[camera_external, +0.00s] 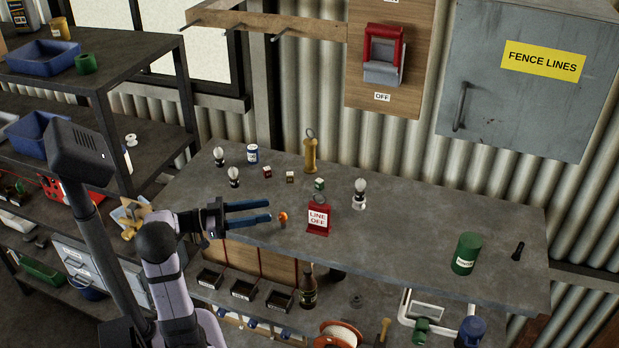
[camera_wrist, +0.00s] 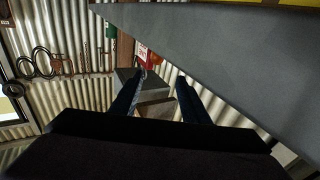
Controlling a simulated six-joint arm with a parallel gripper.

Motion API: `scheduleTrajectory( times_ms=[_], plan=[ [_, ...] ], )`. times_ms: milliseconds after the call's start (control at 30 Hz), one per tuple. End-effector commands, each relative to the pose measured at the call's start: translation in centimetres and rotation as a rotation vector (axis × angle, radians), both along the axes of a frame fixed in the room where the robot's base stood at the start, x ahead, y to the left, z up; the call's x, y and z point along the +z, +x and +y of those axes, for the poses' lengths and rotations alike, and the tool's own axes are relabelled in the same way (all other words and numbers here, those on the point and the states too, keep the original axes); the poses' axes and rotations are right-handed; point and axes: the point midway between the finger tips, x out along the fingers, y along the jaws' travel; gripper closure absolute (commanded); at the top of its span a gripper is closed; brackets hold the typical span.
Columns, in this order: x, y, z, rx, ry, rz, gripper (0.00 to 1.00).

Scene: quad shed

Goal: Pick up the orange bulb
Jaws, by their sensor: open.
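The orange bulb (camera_external: 283,217) is small and stands near the front edge of the grey bench (camera_external: 420,235) in the external view. It is just left of the red "LINE OFF" tag (camera_external: 318,216). My gripper (camera_external: 269,211) is open and empty, with its two blue fingers pointing right at the bulb.
Pale bulbs (camera_external: 234,177) stand at the bench's left, with another on a white base (camera_external: 360,193) to the right. A green canister (camera_external: 466,253) is far right. The bench between them is mostly clear.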

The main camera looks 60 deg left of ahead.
Motion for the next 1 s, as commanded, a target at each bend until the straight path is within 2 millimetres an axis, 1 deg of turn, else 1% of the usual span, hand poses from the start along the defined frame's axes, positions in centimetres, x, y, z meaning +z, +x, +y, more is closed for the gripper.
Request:
scheduleTrajectory(
  times_ms=[33, 100, 300, 533, 767, 867, 1000],
  plan=[
    [-0.8, -0.3, 0.1, -0.003, 0.022, 0.022, 0.58],
    [-1.3, -0.6, 0.1, -0.009, 0.038, 0.043, 0.58],
    [-1.5, -0.5, 0.0, -0.014, 0.047, 0.056, 0.58],
    [-1.3, 1.2, -0.6, -0.016, 0.045, 0.055, 0.58],
    [-1.4, 1.7, -0.8, -0.014, 0.044, 0.056, 0.58],
    [-1.2, 2.6, -1.3, -0.016, 0.044, 0.055, 0.58],
    [-1.1, 4.2, -2.2, -0.017, 0.043, 0.057, 0.58]
  ],
)
